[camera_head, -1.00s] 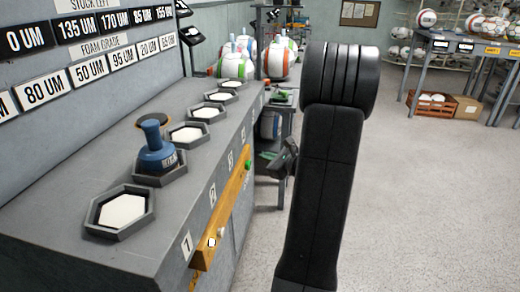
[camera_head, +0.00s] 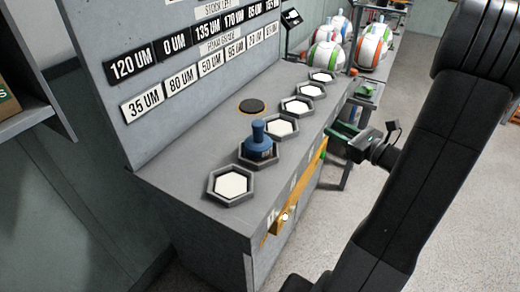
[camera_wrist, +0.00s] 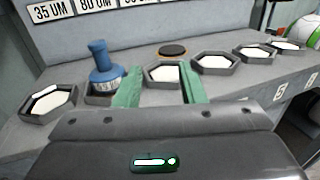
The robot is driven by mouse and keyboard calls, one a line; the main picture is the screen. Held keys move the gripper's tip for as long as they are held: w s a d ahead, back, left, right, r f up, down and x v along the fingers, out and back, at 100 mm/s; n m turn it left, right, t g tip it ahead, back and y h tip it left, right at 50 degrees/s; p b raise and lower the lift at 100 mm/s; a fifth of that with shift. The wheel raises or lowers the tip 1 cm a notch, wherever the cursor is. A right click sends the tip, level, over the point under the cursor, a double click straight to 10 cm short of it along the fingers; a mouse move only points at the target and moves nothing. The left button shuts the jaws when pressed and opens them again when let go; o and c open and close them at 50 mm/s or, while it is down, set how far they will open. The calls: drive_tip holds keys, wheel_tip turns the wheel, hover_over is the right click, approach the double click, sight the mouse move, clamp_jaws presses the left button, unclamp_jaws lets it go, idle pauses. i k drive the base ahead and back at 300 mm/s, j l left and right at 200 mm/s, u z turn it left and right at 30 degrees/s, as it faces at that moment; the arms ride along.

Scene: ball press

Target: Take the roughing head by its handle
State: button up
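The blue head with an upright knob handle (camera_head: 259,138), which I take to be the roughing head, stands in the second hexagonal holder from the near end of the grey bench. It also shows left of centre in the wrist view (camera_wrist: 103,62), with marks on its lower body that I cannot read. My gripper (camera_wrist: 162,84) is open, with its two green fingers apart and nothing between them. In the wrist view the head is left of the left finger, not between the fingers. In the head view my gripper (camera_head: 340,131) is at the bench's right edge, apart from the head.
Several hexagonal holders with white pads line the bench (camera_head: 190,150); the nearest holder (camera_head: 232,185) is beside the head. A black disc (camera_head: 252,105) lies behind the row. A thickness sign board (camera_head: 195,62) rises behind. Balls (camera_head: 325,58) stand at the far end. Open floor is on the right.

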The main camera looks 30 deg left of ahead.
sight(258, 146)
drive_tip(key=k+j+z, duration=0.55)
drive_tip(key=k, duration=0.2)
drive_tip(key=j+z, duration=0.1)
drive_tip(key=j, duration=0.2)
drive_tip(key=k+j+z, duration=0.15)
drive_tip(key=j, duration=0.15)
drive_tip(key=k+j+z, duration=0.1)
drive_tip(key=j, duration=0.15)
